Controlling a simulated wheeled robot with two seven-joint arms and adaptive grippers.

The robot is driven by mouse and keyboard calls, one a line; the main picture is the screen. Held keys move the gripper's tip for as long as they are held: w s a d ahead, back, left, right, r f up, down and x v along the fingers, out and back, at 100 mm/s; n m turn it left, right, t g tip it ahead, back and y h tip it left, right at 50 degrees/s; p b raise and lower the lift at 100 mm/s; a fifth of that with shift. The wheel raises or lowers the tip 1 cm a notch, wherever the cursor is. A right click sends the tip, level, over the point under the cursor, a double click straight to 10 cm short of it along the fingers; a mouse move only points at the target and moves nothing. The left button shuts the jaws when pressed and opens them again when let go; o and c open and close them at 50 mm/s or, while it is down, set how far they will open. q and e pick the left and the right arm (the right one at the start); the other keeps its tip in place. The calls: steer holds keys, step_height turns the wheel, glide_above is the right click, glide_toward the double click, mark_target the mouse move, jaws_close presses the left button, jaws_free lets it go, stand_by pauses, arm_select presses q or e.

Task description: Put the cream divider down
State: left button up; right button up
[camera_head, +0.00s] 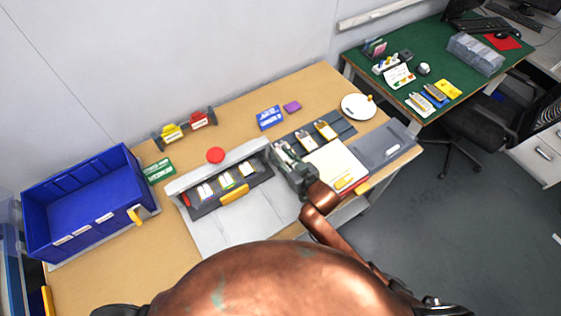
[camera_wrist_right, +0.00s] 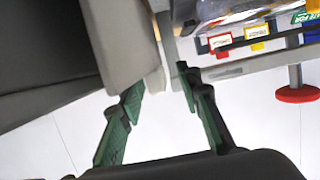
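A cream sheet (camera_head: 335,163), which looks like the cream divider, lies flat on the right part of the wooden workbench. A yellow piece lies at its front edge. My right gripper (camera_head: 288,165) is just left of the sheet, above the bench beside the white fixture. In the right wrist view its two green-padded fingers (camera_wrist_right: 160,84) are apart, and I see nothing clamped between them. A pale slab edge (camera_wrist_right: 135,45) lies close behind the fingertips there; I cannot tell if they touch it. My left gripper is not in view.
The white fixture (camera_head: 184,183) holds several pouches, with a yellow handle in front. A grey tray (camera_head: 398,141) lies right of the sheet, a white plate (camera_head: 352,112) behind. A blue bin (camera_head: 92,158) stands at left.

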steer(key=shift+w, duration=0.1)
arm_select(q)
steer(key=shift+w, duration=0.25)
arm_select(e)
jaws_close()
